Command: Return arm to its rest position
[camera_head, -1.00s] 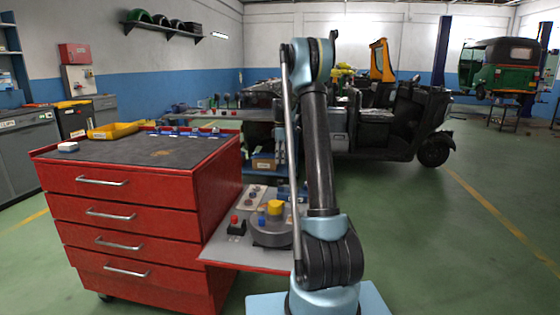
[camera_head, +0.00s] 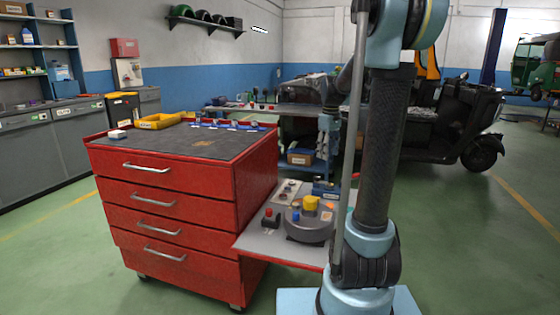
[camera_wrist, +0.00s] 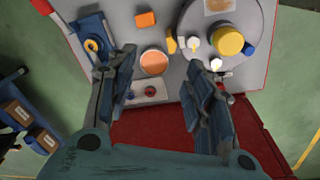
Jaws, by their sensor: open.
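My gripper (camera_wrist: 160,66) is open and empty in the wrist view, its two blue-grey fingers spread apart above a grey side shelf (camera_wrist: 270,35). An orange disc (camera_wrist: 154,62) lies below, between the fingertips.
A red drawer cabinet (camera_head: 190,205) stands left of my arm. Its side shelf (camera_head: 262,245) carries a round grey turntable (camera_head: 305,229) with a yellow piece (camera_head: 311,202). A dark rickshaw (camera_head: 440,130) stands behind. Green floor (camera_head: 490,250) is clear at right.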

